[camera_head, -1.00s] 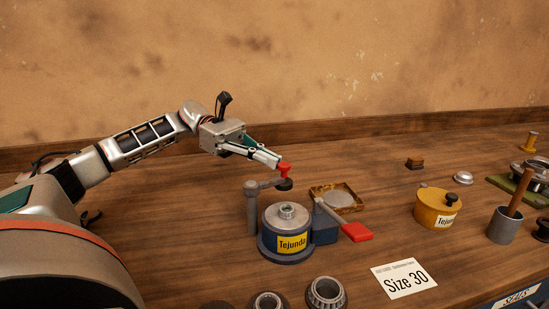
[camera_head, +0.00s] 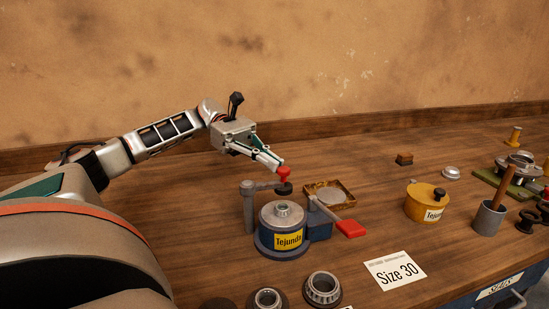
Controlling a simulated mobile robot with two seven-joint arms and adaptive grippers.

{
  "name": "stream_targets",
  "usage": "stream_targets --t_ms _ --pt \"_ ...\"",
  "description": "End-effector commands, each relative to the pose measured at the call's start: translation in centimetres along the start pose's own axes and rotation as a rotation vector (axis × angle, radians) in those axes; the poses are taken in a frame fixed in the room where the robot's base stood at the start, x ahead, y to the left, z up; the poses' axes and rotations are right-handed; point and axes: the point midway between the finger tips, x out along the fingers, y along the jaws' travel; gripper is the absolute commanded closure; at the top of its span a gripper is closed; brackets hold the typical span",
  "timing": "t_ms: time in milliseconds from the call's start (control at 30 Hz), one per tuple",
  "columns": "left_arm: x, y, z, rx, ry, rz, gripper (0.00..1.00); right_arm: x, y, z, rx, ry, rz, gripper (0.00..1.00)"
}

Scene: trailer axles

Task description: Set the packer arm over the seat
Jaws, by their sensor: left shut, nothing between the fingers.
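The packer (camera_head: 284,249) is a round blue body with a yellow Tejunda label. A small bearing-like ring sits on the seat (camera_head: 283,209) at its top centre. The grey packer arm (camera_head: 264,186) reaches right from a post (camera_head: 247,212) at the packer's left. Its free end has a red knob (camera_head: 284,174) above a dark round pad (camera_head: 284,188). The pad appears behind and above the seat. My left gripper (camera_head: 279,168) is shut with nothing between its fingers, its tips at the red knob, seemingly touching it. My right gripper is not in view.
A red-ended lever (camera_head: 349,228) sticks out at the packer's right, before a shallow wooden tray (camera_head: 338,187). A yellow lidded pot (camera_head: 424,204) and a grey cup (camera_head: 489,218) stand further right. Bearings (camera_head: 322,288) and a Size 30 card (camera_head: 395,270) lie in front.

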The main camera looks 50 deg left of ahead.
Motion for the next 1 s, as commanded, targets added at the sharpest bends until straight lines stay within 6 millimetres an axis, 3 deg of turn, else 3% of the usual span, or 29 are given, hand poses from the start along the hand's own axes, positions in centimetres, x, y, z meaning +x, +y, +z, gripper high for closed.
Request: stream_targets --t_ms 1000 --pt "3.0 -1.5 0.6 -0.001 0.000 0.014 1.00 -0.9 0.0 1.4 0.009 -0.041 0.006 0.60"
